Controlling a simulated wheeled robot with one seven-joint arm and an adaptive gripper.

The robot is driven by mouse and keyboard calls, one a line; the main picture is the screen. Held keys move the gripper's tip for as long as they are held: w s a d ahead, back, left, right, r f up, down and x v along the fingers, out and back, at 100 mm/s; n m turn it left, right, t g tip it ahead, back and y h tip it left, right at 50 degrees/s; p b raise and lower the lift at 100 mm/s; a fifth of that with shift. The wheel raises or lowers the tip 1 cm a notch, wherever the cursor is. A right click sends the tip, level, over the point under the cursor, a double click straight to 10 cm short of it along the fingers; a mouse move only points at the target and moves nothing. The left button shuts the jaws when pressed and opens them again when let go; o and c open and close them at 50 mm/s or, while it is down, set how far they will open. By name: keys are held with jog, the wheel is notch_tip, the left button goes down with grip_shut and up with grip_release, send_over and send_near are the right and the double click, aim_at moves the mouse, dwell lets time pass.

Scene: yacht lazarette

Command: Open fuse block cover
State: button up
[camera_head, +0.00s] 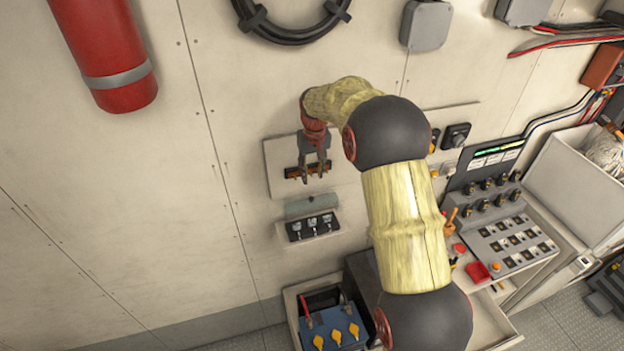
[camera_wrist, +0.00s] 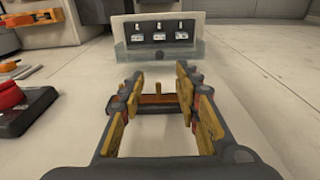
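The fuse block (camera_head: 313,227) is a dark strip with several pale fuses on the wall panel. It also shows at the top of the wrist view (camera_wrist: 160,34). A grey-green translucent cover (camera_head: 311,205) shows along the block's upper side in the head view.
A copper-orange bar (camera_head: 306,170) is mounted on the panel right behind my fingers, above the fuse block. A blue battery (camera_head: 334,328) sits in a box below. A switch console (camera_head: 508,240) stands to the right.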

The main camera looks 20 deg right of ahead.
jog(key=shift+c, duration=0.6)
jog(key=shift+s+f, duration=0.1)
jog(key=shift+s, duration=0.05)
jog(key=shift+c, duration=0.5)
jog(key=s+f+b, duration=0.1)
jog(key=s+a+f+m+b, duration=0.1)
jog(key=shift+s+a+f+t+b, duration=0.1)
jog(key=shift+f+t+b, duration=0.2)
jog(key=shift+b, duration=0.1)
jog(key=shift+c, duration=1.3)
jog(key=f+m+t+b, duration=0.1)
jog(key=f+b, duration=0.1)
jog(key=a+f+m+t+b, duration=0.1)
jog(key=m+b, duration=0.1)
jog(key=a+f+m+t+b, duration=0.1)
jog(key=f+m+t, duration=0.1)
jog(key=shift+a+f+b, duration=0.25)
jog(key=shift+f+b, duration=0.1)
jog(key=shift+b, duration=0.05)
grip_shut()
jog(key=m+t+h+b, duration=0.3)
jog(key=m+t+b, duration=0.7)
jog(key=m+b, duration=0.3)
send_near(312, 199)
jog(key=shift+m, duration=0.3)
jog(key=p+x, duration=0.1)
jog(key=x, duration=0.5)
jog(key=shift+w+f, duration=0.15)
jog(key=shift+w, duration=0.15)
